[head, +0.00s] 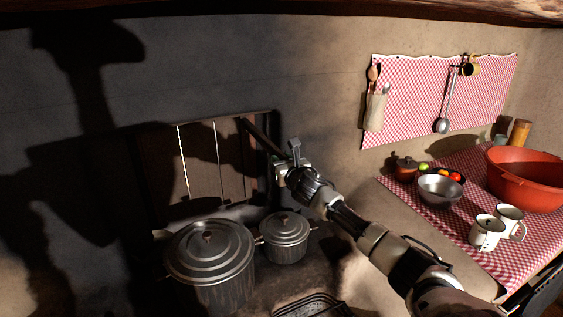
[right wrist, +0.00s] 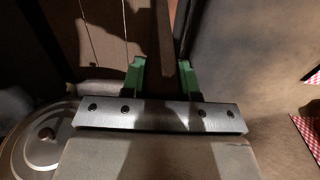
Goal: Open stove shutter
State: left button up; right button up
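The stove shutter (head: 203,165) is a dark plank panel set in the wall behind the pots, and it looks closed. In the right wrist view its planks (right wrist: 100,35) show at upper left. A narrow wooden bar (head: 259,136) slants from the shutter's upper right toward my right gripper (head: 284,168). In the right wrist view my right gripper (right wrist: 161,66) has its green fingers apart, with the bar (right wrist: 163,40) running between them. I cannot tell whether either finger touches it. My left gripper is not in view.
A large lidded pot (head: 210,252) and a smaller one (head: 285,236) stand below the shutter. A dark metal rack (head: 310,306) lies in front. At right, a checked-cloth table (head: 455,212) holds a red basin (head: 527,187), a metal bowl (head: 440,188) and mugs (head: 486,232).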

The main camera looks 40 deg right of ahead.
grip_shut()
jog(key=w+a+p, duration=0.1)
jog(key=w+a, duration=0.2)
jog(key=a, duration=0.8)
jog(key=w+a+p, duration=0.1)
jog(key=w+a, duration=0.3)
jog(key=a, duration=0.7)
jog(key=w+a+p, duration=0.1)
jog(key=w+a, duration=0.2)
jog(key=a, duration=0.8)
jog(key=shift+w, duration=0.25)
jog(key=o, duration=0.6)
grip_release()
jog(key=shift+s, duration=0.1)
jog(key=v, duration=1)
jog(key=shift+s, duration=0.35)
jog(key=shift+a, duration=0.1)
